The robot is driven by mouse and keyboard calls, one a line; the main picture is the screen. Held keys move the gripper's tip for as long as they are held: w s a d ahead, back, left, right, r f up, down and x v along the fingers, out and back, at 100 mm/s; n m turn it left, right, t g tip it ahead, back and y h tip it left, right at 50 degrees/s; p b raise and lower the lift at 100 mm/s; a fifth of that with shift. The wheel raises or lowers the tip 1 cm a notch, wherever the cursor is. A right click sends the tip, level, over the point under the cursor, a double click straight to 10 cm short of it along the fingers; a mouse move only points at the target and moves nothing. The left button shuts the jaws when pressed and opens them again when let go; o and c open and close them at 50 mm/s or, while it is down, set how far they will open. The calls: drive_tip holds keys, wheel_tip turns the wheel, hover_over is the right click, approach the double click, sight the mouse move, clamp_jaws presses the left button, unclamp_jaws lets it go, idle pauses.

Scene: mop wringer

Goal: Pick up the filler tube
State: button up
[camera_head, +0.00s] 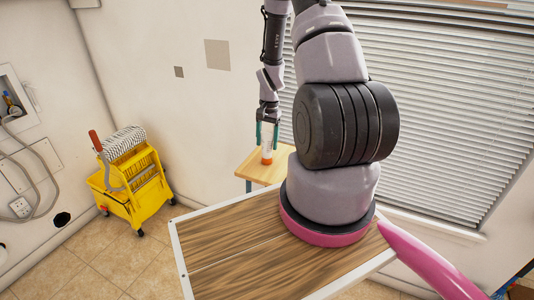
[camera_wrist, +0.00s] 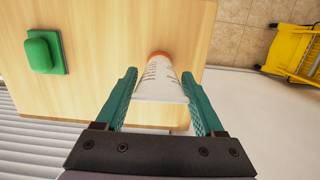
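The filler tube (camera_head: 266,146) is white with an orange cap and stands upright, cap down, at the small wooden table. In the wrist view the tube (camera_wrist: 160,82) shows dark print, its wide flat end facing the camera and its orange cap farthest away. My gripper (camera_head: 267,138) points down over the table with one teal finger on each side of the tube. In the wrist view the gripper (camera_wrist: 161,74) is open around the tube. The fingertips stand apart from its narrower part; the gaps at its wide end are very slim, and contact there is unclear.
A green block-like object (camera_wrist: 40,52) lies on the small table (camera_wrist: 105,30), left of the tube in the wrist view. A yellow mop wringer bucket (camera_head: 134,190) stands on the tiled floor at left. Window blinds (camera_head: 440,110) and the wall are close behind the table.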

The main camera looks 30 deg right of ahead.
clamp_jaws()
drive_tip(key=shift+r, duration=0.15)
wheel_tip(320, 180, up, 10)
drive_tip(key=shift+f, duration=0.1)
idle(0.3)
drive_tip(key=shift+c, duration=2.1)
unclamp_jaws()
drive_tip(key=c, duration=0.3)
